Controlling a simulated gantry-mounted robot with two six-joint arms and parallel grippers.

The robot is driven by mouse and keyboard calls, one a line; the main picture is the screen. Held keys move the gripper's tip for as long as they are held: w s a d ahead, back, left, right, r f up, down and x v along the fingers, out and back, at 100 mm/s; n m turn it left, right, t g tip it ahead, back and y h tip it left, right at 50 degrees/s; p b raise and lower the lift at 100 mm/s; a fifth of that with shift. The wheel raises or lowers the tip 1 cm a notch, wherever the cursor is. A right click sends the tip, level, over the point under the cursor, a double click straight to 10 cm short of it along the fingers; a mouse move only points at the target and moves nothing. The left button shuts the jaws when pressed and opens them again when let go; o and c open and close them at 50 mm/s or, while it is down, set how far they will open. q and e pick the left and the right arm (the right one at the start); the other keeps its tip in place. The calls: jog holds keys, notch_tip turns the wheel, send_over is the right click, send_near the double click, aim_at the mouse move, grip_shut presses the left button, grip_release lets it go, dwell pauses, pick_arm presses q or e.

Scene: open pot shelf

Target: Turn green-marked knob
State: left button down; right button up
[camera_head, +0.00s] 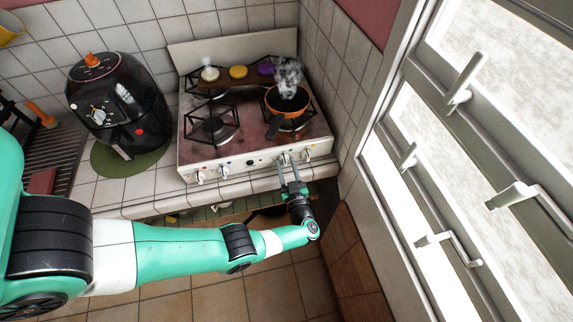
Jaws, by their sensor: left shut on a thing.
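The white stove (262,161) stands against the tiled corner with a row of knobs along its front panel. My left gripper (290,170) reaches up to the right part of this panel. It is shut on a knob (283,158) there, whose face is largely hidden by the fingers. Another knob (306,155) sits just right of the gripper. A knob (199,177) is at the panel's left end. I cannot make out which knob has a green mark. My right gripper is not in view.
A black air fryer (116,100) stands left of the stove on a green mat (104,164). Window frames with handles (462,83) stand at the right.

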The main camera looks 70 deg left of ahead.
pick_arm(q)
jog(key=shift+m, duration=0.5)
jog(key=shift+c, duration=2.2)
grip_release()
jog(key=s+d, duration=0.1)
jog(key=d, duration=1)
jog(key=shift+s+d, duration=0.3)
jog(key=shift+s, duration=0.1)
